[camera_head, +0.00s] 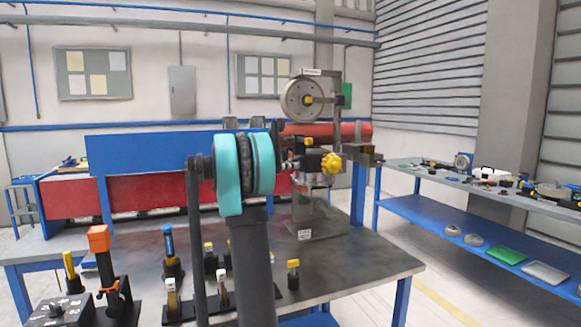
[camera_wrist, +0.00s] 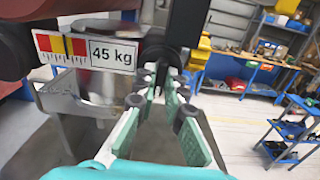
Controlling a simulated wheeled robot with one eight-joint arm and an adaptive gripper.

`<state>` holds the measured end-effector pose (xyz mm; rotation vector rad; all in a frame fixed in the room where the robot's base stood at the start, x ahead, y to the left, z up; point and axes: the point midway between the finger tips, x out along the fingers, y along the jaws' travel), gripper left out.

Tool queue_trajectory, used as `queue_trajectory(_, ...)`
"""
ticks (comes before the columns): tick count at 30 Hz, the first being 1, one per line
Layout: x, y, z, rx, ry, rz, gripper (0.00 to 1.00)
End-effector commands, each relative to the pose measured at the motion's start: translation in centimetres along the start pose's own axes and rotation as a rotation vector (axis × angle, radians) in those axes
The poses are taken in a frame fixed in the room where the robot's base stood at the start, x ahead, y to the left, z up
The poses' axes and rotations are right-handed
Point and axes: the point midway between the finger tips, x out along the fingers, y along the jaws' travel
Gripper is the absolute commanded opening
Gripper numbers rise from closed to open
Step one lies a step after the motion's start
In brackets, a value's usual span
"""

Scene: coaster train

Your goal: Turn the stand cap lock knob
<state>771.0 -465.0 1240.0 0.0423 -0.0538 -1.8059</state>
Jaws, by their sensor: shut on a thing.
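My gripper (camera_wrist: 160,82) reaches forward in the wrist view, its teal-and-grey fingers closing together at the tips. The tips are shut on a dark round knob (camera_wrist: 155,46) beside a white "45 kg" scale label (camera_wrist: 112,54). I cannot tell for sure that this is the stand cap lock knob. In the head view my teal arm hides most of the gripper. A yellow lobed knob (camera_head: 331,163) shows just right of the arm, on the metal stand (camera_head: 318,215). A yellow part (camera_wrist: 197,53) also shows right of the fingertips in the wrist view.
The stand is on a dark workbench (camera_head: 365,262). Several yellow-topped tools and an orange-topped tool (camera_head: 99,239) stand at its front left. A grey wheel (camera_head: 302,100) rises behind the stand. A blue shelf bench (camera_head: 470,245) is at the right, with floor between.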

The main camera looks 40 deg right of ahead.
Motion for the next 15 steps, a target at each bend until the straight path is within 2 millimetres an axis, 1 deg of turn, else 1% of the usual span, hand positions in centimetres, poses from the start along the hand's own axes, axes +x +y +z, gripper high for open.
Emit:
queue_trajectory(6, -0.05, -0.03, -0.12, -0.070, 0.003, 0.000, 0.00)
queue_trajectory(15, -0.06, -0.03, -0.13, -0.096, 0.003, 0.000, 0.00)
